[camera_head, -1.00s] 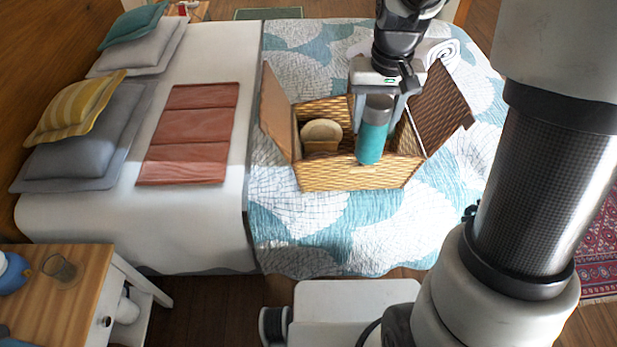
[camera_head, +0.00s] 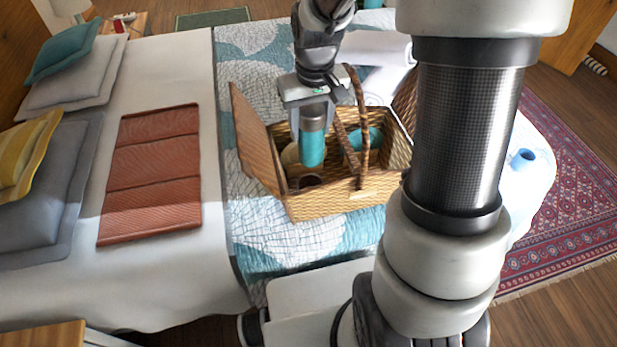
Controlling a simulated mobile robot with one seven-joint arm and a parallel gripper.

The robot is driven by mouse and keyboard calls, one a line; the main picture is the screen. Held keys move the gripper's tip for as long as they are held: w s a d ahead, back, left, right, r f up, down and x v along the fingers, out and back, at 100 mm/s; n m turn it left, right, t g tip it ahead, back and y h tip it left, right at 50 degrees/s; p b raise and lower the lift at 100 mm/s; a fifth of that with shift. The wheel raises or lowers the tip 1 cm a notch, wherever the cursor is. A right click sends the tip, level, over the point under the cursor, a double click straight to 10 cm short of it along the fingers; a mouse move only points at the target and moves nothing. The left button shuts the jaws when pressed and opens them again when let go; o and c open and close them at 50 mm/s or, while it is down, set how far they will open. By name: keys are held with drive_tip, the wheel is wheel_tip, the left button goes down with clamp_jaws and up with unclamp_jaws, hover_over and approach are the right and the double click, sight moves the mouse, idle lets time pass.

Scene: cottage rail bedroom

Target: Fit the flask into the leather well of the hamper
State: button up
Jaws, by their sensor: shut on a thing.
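My gripper (camera_head: 313,104) is shut on the grey top of the teal flask (camera_head: 312,150), which hangs upright over the left part of the open wicker hamper (camera_head: 340,203). A dark brown round rim (camera_head: 306,181), seemingly the leather well, shows just below and in front of the flask's base. I cannot tell whether the base is inside that rim or above it. The flask partly hides a tan round thing (camera_head: 289,156) to its left, inside the hamper.
The hamper's handle (camera_head: 361,150) arches up close to the right of the flask. A teal thing (camera_head: 372,138) lies in the right part. The left lid (camera_head: 254,139) stands open. White rolled cloth (camera_head: 372,48) lies behind.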

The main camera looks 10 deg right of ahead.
wheel_tip(320, 180, down, 16)
drive_tip(key=b, duration=0.2)
drive_tip(key=shift+b, duration=0.35)
drive_tip(key=shift+f, duration=0.25)
drive_tip(key=o, duration=1.4)
drive_tip(key=shift+s, duration=0.1)
drive_tip(key=shift+r, duration=0.1)
